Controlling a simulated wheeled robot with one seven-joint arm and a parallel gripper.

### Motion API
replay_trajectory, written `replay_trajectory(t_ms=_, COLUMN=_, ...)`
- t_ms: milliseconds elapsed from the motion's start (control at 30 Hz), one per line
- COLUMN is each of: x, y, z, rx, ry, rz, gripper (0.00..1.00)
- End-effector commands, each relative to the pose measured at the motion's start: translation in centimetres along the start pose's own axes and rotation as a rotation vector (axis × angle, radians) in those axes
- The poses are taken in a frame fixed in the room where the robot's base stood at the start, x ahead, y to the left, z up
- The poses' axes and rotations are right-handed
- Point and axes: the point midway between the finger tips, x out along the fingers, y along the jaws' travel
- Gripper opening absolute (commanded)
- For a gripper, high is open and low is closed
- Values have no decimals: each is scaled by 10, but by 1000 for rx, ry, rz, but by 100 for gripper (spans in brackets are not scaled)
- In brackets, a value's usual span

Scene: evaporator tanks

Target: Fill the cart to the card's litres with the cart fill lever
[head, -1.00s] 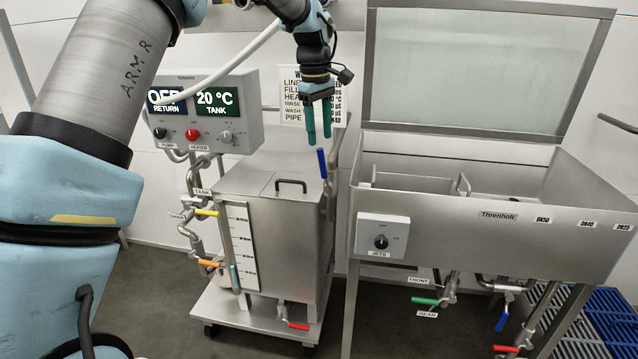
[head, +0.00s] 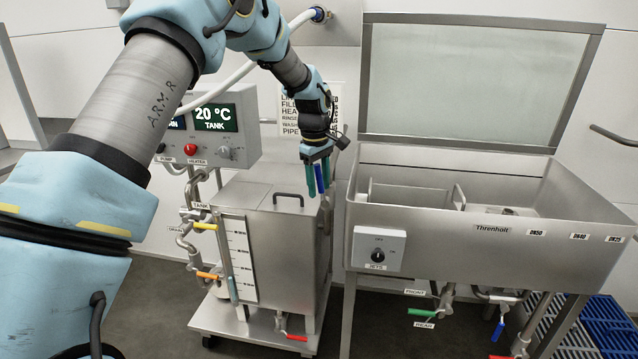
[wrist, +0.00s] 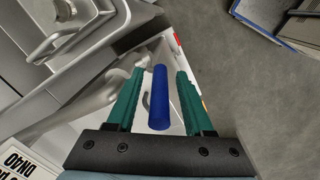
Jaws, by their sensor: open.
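In the wrist view, the blue lever (wrist: 160,98) stands between the spread fingers (wrist: 155,100), with gaps showing on both sides. The card (head: 293,115) on the wall is partly hidden by my arm.
A control box (head: 215,130) reads 20 °C TANK. A steel wash sink (head: 480,235) with a raised lid and a jets switch box (head: 377,248) stands close on the right.

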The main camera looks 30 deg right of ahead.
Motion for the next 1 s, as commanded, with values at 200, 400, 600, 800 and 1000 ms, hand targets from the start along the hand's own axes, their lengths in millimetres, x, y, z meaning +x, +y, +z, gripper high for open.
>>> replay_trajectory(t_ms=200, x=0, y=0, z=0, rx=0, ry=0, rz=0, gripper=36)
replay_trajectory(t_ms=400, x=0, y=0, z=0, rx=0, ry=0, rz=-1, gripper=14)
replay_trajectory(t_ms=600, x=0, y=-1, z=0, rx=-1, ry=-1, rz=-3, gripper=0)
replay_trajectory(t_ms=800, x=1, y=-2, z=0, rx=-1, ry=-1, rz=-5, gripper=0)
replay_trajectory(t_ms=1000, x=1, y=-2, z=0, rx=-1, ry=-2, rz=-7, gripper=0)
